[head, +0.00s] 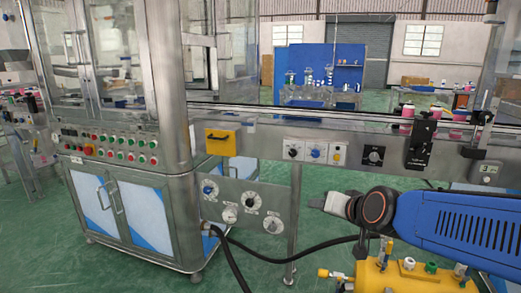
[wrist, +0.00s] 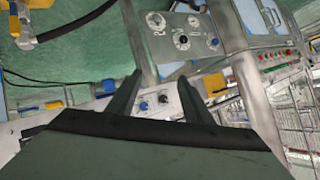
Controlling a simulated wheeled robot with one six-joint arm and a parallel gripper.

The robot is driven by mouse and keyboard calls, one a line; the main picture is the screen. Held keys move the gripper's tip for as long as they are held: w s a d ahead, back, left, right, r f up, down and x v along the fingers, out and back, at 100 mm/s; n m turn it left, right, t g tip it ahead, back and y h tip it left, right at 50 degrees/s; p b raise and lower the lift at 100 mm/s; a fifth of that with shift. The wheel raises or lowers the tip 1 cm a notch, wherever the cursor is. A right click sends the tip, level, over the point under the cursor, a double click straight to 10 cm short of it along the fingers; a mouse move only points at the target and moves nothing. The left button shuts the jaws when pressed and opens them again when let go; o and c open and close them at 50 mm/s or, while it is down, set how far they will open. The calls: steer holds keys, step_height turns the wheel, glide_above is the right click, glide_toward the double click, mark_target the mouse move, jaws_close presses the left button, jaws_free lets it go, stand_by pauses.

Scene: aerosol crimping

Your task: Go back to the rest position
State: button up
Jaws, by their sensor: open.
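My gripper (wrist: 158,92) shows in the wrist view as two dark fingers standing apart, with nothing between them. Beyond the gap is a small panel with a blue knob and a black knob (wrist: 163,99). In the head view my arm, with a blue link and a dark round joint, reaches in from the right and points left. Its grey end is in front of the machine's lower frame, apart from it; the fingers are not clear there.
The steel crimping machine (head: 170,215) stands at left, with buttons and dials (head: 249,202). A conveyor (head: 300,112) runs right from it, carrying pink-and-white items (head: 407,111). A yellow unit with fittings (head: 395,277) is below my arm. Black hoses (head: 290,262) cross the green floor.

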steer(key=s+d+f+n+g+h, duration=0.1)
steer(key=s+d+f+g, duration=0.1)
steer(key=s, duration=0.5)
steer(key=s+d+f+g+h, duration=0.1)
steer(key=s+d+f+g, duration=0.1)
steer(key=s+d, duration=0.3)
steer(key=s+d+f+n+g+h, duration=0.1)
steer(key=s+d+f, duration=0.3)
steer(key=s, duration=0.7)
steer(key=shift+s+n+g, duration=0.15)
steer(key=shift+n+g, duration=0.15)
steer(key=shift+g, duration=0.5)
